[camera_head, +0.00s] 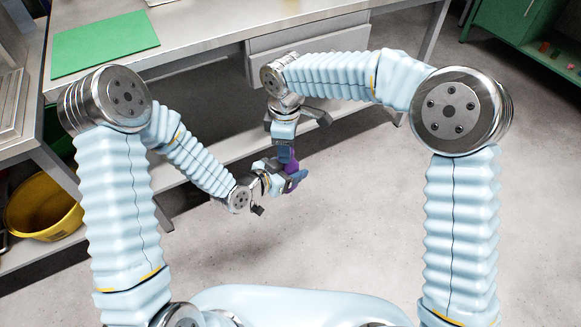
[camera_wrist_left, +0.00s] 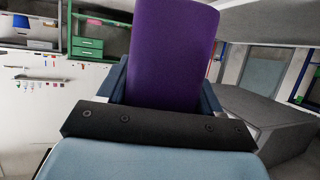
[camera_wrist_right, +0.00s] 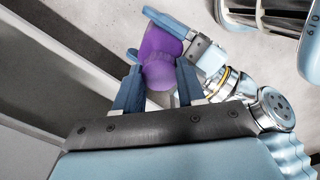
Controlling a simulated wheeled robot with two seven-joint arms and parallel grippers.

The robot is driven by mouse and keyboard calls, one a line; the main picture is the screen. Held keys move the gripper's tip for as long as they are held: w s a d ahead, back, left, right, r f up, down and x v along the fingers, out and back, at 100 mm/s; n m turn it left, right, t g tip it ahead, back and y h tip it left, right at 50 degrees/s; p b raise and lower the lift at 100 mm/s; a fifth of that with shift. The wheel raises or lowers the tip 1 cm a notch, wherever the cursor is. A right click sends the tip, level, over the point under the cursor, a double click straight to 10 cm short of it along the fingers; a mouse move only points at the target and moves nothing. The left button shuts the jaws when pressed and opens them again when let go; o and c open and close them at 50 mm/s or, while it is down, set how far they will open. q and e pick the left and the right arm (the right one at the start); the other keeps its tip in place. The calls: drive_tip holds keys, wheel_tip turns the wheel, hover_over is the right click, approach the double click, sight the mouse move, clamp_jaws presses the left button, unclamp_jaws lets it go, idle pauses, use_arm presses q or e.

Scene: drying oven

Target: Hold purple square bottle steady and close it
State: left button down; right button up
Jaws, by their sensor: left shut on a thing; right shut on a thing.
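The purple square bottle (camera_head: 291,167) hangs in the air between my two grippers, in front of the bench. My left gripper (camera_head: 282,181) is shut around its body; the bottle fills the middle of the left wrist view (camera_wrist_left: 172,55). My right gripper (camera_head: 284,152) comes down from above onto the bottle's upper end. In the right wrist view the bottle body (camera_wrist_right: 160,42) lies beyond my right fingers (camera_wrist_right: 158,88), which are shut on a purple rounded piece (camera_wrist_right: 160,75), apparently the cap. The fingers hide the joint between cap and bottle, so I cannot tell how well it is seated.
A metal bench (camera_head: 200,45) with a green mat (camera_head: 104,44) stands behind the arms. A yellow basin (camera_head: 42,207) sits on the low shelf at left. A green cabinet (camera_head: 530,30) stands at the far right. The floor around the grippers is clear.

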drive_tip(key=m, duration=0.7)
drive_tip(key=o, duration=1.2)
drive_tip(key=shift+c, duration=0.2)
drive_tip(key=shift+r, duration=2.2)
